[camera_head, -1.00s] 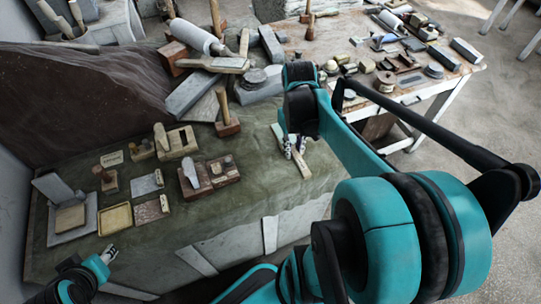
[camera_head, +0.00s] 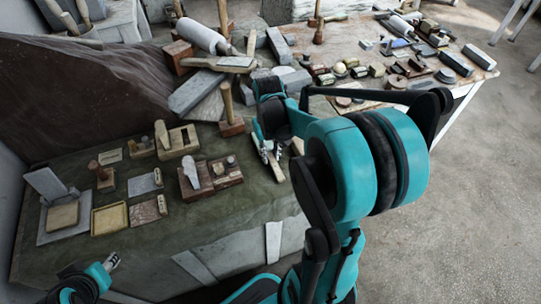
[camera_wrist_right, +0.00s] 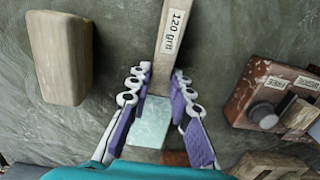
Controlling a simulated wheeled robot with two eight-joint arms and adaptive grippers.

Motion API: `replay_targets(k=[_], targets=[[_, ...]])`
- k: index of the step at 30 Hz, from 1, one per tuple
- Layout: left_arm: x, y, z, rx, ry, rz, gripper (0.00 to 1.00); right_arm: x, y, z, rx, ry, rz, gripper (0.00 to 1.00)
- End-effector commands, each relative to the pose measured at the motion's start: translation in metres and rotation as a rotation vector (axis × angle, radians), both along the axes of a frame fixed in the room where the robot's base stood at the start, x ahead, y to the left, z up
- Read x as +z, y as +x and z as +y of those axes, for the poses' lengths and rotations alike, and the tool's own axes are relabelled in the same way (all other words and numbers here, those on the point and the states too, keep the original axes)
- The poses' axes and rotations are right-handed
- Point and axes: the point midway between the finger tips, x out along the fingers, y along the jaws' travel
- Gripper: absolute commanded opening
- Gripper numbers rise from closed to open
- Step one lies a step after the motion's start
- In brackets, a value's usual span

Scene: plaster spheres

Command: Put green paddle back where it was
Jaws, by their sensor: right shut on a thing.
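A wooden paddle with a "120 grit" label (camera_wrist_right: 172,38) runs between the fingers of my right gripper (camera_wrist_right: 154,88) in the right wrist view. A pale green patch (camera_wrist_right: 152,122) shows at its near end, between the fingers. The right gripper is shut on this paddle; the green end is partly hidden. In the head view the right gripper (camera_head: 267,150) is over the green-grey cloth, with the pale paddle (camera_head: 276,171) between its fingers. I cannot tell whether the paddle touches the cloth. My left gripper (camera_head: 112,262) is at the lower left; its opening is unclear.
A tan block (camera_wrist_right: 60,55) lies beside the paddle. A brown block with labels and a knob (camera_wrist_right: 270,100) is on the other side. A mallet (camera_head: 231,115) stands behind. Several small tools and a yellow tray (camera_head: 110,232) lie to the left.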

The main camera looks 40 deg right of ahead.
Motion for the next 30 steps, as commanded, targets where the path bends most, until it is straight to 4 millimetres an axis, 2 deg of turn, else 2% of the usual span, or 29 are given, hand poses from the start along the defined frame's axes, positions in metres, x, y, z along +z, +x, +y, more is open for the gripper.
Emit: replay_targets(k=[7,8,9,10,19,22,26,30], targets=[[-0.002,0.0,0.0,0.0,0.0,0.0,0.4,-0.003,0.0,0.0,0.0,0.0,0.0,0.0],[-0.002,0.0,0.0,0.0,0.0,0.0,0.4,-0.003,0.0,0.0,0.0,0.0,0.0,0.25],[-0.001,0.0,0.0,0.0,0.0,0.0,0.4,-0.002,0.0,0.0,0.0,0.0,0.0,0.36],[-0.001,0.0,0.0,0.0,0.0,0.0,0.4,-0.002,0.0,0.0,0.0,0.0,0.0,0.41],[0.0,0.0,0.0,0.0,0.0,0.0,0.4,-0.001,0.0,0.0,0.0,0.0,0.0,0.41],[0.004,0.0,0.0,0.0,0.0,0.0,0.4,0.007,0.0,0.0,0.0,0.0,0.0,0.41],[0.014,0.0,0.0,0.0,0.0,0.0,0.4,0.03,0.001,0.0,0.0,0.0,0.0,0.41],[0.027,0.0,0.0,0.0,0.0,0.0,0.4,0.063,0.002,0.0,0.0,0.0,0.0,0.41]])
